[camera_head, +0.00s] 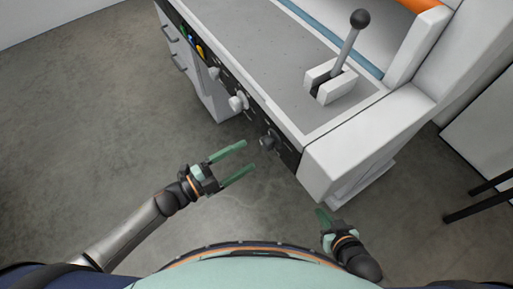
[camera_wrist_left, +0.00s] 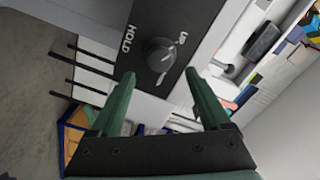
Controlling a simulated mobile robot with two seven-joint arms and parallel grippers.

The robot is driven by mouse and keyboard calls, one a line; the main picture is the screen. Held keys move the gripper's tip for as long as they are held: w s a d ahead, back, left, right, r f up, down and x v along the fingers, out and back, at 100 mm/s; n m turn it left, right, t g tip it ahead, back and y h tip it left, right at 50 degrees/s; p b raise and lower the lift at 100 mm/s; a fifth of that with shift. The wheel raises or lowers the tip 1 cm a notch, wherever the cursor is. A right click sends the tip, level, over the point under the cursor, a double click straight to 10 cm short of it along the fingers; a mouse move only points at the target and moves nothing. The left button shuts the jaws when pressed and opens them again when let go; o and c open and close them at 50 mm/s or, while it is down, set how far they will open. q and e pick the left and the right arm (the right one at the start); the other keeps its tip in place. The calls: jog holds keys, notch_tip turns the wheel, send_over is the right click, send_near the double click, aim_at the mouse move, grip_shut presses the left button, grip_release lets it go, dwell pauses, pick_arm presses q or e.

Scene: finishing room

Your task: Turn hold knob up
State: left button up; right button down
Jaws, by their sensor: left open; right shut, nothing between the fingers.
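The hold knob (camera_head: 268,141) is a dark round knob on the black front strip of the machine, near its right end. In the left wrist view the knob (camera_wrist_left: 160,54) shows close up, with white "HOLD" lettering to its left and a short white marking to its upper right. My left gripper (camera_head: 249,156) is open in front of the knob, pointing at it. In the left wrist view its green fingers (camera_wrist_left: 160,76) stand either side below the knob, apart from it. My right gripper (camera_head: 322,217) is shut and empty, low in the head view.
The machine's grey top (camera_head: 262,60) carries a lever with a black ball (camera_head: 360,18). A pale knob (camera_head: 238,102) and coloured buttons (camera_head: 197,48) sit further left on the strip. A white end block (camera_head: 365,140) is at the right. The floor before the machine is clear.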

pick_arm(q)
jog(key=v, duration=0.6)
dwell(0.5)
